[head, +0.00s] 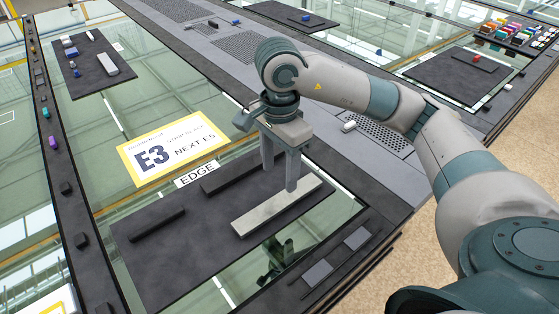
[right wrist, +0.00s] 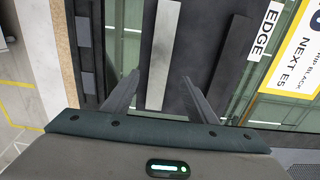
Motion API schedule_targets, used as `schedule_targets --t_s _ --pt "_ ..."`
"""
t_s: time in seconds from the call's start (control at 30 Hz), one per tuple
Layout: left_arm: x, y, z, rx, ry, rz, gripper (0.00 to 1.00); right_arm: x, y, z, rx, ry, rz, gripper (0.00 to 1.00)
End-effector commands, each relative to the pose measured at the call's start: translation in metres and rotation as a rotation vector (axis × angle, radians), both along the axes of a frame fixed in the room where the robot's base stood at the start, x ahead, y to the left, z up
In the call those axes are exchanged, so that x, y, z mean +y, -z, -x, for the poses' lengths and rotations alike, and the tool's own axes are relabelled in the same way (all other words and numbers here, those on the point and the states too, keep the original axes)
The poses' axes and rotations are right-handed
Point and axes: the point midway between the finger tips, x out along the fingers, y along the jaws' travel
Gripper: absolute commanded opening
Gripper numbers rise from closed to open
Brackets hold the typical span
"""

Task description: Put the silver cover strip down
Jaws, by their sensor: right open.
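The silver cover strip (head: 270,210) is a long pale grey bar lying flat on the dark mat (head: 180,255), near the mat's right edge. My right gripper (head: 280,178) is open, with its fingers pointing down at the strip. In the right wrist view the strip (right wrist: 163,50) runs lengthwise between the two spread fingers (right wrist: 161,80), with a gap on each side. Nothing is held in the jaws. My left gripper is not in view.
Two dark strips, one nearer the left (head: 157,224) and one behind (head: 229,175), lie on the same mat. An "EDGE" label (head: 197,173) and a yellow-bordered E3 card (head: 168,150) lie behind it. Two grey squares (head: 318,272) sit on the frame at front right. The mat's front is clear.

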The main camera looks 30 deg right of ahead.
Motion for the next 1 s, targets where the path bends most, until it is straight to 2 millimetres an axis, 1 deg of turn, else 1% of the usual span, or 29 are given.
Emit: schedule_targets --t_s 0.1,0.33,0.53,1.0 --pt "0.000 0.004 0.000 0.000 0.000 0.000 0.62 0.000 -0.012 -0.001 -0.004 0.001 0.000 0.52" --pt "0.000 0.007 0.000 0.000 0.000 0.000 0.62 0.000 -0.027 0.000 -0.002 0.001 0.000 0.52" --pt "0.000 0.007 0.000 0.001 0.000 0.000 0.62 0.000 -0.031 0.000 0.000 0.001 0.000 0.52" --pt "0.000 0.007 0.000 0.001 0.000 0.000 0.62 0.000 -0.031 0.000 0.000 0.001 0.000 0.52"
